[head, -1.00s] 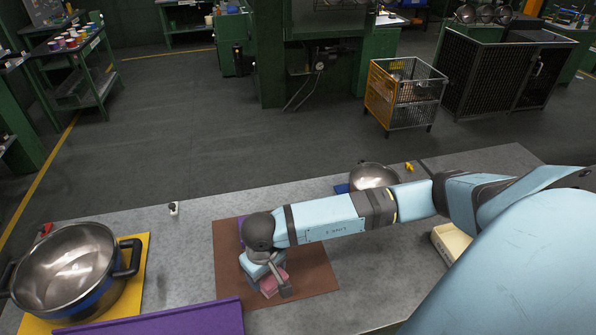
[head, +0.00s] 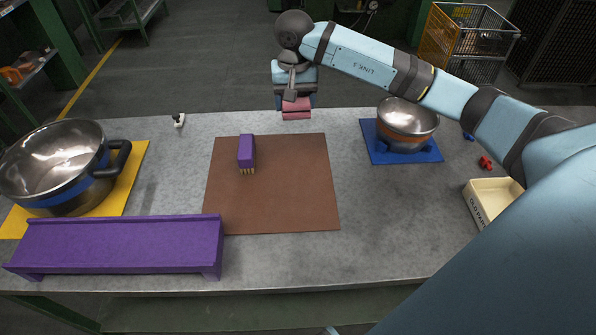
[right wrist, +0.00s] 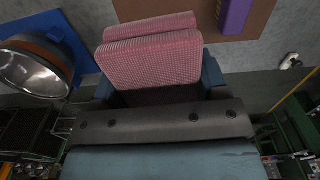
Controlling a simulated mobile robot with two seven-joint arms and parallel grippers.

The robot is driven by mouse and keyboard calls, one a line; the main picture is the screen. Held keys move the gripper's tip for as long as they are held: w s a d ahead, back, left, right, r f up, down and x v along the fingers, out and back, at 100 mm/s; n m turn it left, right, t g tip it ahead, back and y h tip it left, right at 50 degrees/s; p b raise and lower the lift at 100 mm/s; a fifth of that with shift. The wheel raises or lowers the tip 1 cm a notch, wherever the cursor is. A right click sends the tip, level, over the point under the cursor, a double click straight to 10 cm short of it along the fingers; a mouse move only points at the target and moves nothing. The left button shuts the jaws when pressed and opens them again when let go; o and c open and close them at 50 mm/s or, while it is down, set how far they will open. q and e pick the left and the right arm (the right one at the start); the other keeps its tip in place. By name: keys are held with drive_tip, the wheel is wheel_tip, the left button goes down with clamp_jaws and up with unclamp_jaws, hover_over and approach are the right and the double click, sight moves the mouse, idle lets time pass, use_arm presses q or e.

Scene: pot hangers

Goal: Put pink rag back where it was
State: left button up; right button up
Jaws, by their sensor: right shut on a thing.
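The pink rag (head: 296,107) is a folded checked cloth. My right gripper (head: 296,98) is shut on it, near the far edge of the table behind the brown mat. In the right wrist view the rag (right wrist: 150,58) sits between the two fingers of my right gripper (right wrist: 160,85). The brown mat (head: 290,190) lies flat on the table, with a purple brush (head: 246,152) on its upper left part. The brush also shows in the right wrist view (right wrist: 236,14). My left gripper is not in view.
A large pot (head: 62,165) stands on a yellow mat (head: 128,185) at left. A smaller pot (head: 406,122) stands on a blue mat (head: 432,152) at right. A purple shelf-like piece (head: 120,243) lies at the front left. A cream box (head: 490,200) is at the right. Most of the brown mat is bare.

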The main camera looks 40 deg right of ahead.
sight(298, 160)
drive_tip(key=shift+w+d+r+b, duration=0.35)
drive_tip(key=shift+d, duration=0.25)
drive_tip(key=shift+m, duration=0.3)
wheel_tip(298, 160, down, 19)
drive_tip(key=shift+f, duration=0.2)
drive_tip(key=shift+d+f, duration=0.1)
drive_tip(key=shift+f, duration=0.1)
drive_tip(key=o, duration=1.1)
drive_tip(key=shift+r, duration=0.1)
wheel_tip(298, 160, up, 12)
drive_tip(key=shift+r, duration=0.15)
